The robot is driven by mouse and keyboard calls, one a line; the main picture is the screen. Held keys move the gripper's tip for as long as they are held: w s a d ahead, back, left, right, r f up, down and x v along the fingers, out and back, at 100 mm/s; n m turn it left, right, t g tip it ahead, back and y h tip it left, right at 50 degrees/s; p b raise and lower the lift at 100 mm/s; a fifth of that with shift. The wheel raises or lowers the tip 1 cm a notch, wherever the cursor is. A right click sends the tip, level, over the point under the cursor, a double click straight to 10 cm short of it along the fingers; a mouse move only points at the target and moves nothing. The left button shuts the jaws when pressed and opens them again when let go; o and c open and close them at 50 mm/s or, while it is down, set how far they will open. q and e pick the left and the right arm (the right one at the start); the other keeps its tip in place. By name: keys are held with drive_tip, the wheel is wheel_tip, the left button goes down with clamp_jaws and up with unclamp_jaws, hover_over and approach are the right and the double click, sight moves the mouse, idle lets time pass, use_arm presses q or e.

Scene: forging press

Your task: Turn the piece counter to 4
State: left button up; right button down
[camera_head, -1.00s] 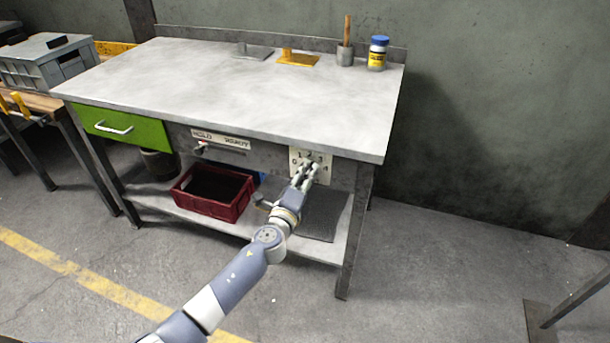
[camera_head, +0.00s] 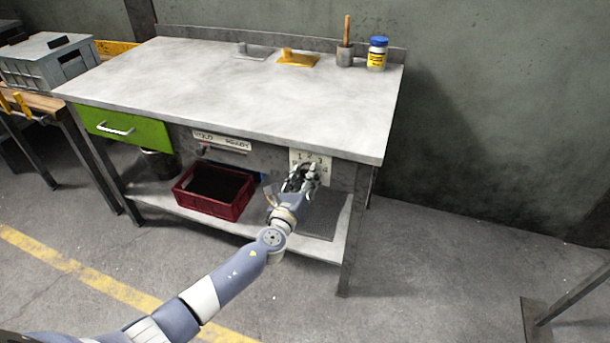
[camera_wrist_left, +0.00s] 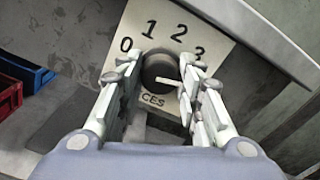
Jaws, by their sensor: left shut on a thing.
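The piece counter is a pale plate (camera_head: 296,156) on the front of the workbench, below its top at the right. In the left wrist view, the plate (camera_wrist_left: 222,48) shows the numbers 0, 1, 2 and 3 around a black knob (camera_wrist_left: 157,68). The knob's white mark points right and slightly down, below the 3. The spot there is covered by a finger, so the 4 is hidden in this view. My left gripper (camera_head: 303,178) is at the plate, its fingers (camera_wrist_left: 161,65) on either side of the knob and shut on it. My right gripper is not in view.
The workbench top (camera_head: 230,90) overhangs the plate. A red crate (camera_head: 213,190) stands on the lower shelf to the left. A lever with a HOLD/READY label (camera_head: 222,140) and a green drawer (camera_head: 125,127) are further left.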

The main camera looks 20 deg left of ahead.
use_arm(q)
drive_tip(key=shift+w+a+r+m, duration=0.1)
drive_tip(key=shift+w+r+m, duration=0.05)
drive_tip(key=shift+r+m, duration=0.3)
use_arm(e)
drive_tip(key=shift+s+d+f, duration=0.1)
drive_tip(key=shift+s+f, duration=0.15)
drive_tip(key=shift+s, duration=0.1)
use_arm(q)
drive_tip(key=shift+f, duration=0.1)
drive_tip(key=o, duration=1.1)
drive_tip(key=shift+c, duration=0.2)
drive_tip(key=shift+w+f, duration=0.1)
drive_tip(key=shift+f, duration=0.15)
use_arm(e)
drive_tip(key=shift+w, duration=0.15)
use_arm(q)
drive_tip(key=s, duration=1.2)
